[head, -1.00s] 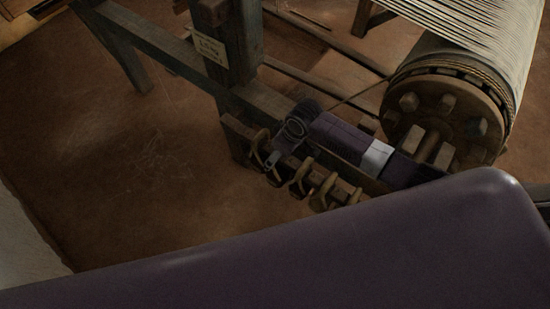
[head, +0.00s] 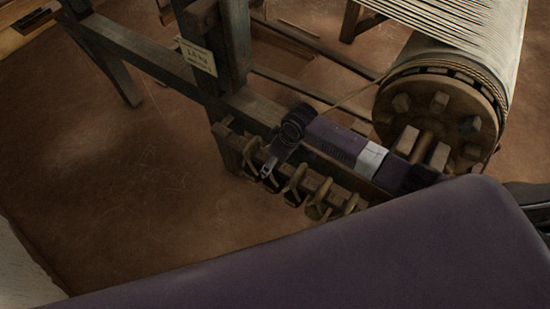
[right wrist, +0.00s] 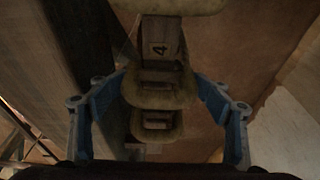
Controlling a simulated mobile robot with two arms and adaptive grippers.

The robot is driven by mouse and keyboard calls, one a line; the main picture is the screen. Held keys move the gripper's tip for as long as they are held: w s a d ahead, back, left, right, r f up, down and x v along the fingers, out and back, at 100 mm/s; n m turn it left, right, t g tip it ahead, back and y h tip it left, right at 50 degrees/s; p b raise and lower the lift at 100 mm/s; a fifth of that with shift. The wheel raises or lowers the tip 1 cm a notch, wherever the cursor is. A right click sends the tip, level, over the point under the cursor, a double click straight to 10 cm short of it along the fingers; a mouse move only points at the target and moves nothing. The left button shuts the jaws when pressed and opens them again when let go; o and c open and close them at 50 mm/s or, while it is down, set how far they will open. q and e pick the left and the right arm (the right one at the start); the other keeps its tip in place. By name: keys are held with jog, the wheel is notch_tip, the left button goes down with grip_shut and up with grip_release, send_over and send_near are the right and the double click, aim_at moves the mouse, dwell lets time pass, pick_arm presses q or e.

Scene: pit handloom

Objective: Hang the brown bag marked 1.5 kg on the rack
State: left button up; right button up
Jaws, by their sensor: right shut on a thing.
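The rack (head: 221,134) is a wooden rail with several pale curved hooks, low on the loom frame. My right gripper (head: 266,171) is over its left part, at the end of a purple arm with a white band. In the right wrist view its blue fingers (right wrist: 160,88) stand either side of the rail and hooks, bowed inward. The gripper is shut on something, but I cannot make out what. I cannot make out the brown bag or a 1.5 kg mark on any bag. My left gripper is not in view.
A small paper sign (head: 197,56) on the loom post seems to read 1.5 kg. A figure 4 (right wrist: 158,49) marks the rail. The wooden drum (head: 440,110) with pale threads stands at the right. The earthen floor (head: 110,180) to the left is clear.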

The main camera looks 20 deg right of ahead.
jog(key=shift+w+a, duration=0.1)
dwell(0.7)
jog(key=o, duration=2.3)
jog(key=shift+f, duration=0.1)
jog(key=shift+c, duration=0.2)
jog(key=shift+s+f, duration=0.2)
jog(key=shift+s, duration=0.1)
jog(key=v, duration=1.2)
jog(key=shift+r, duration=0.15)
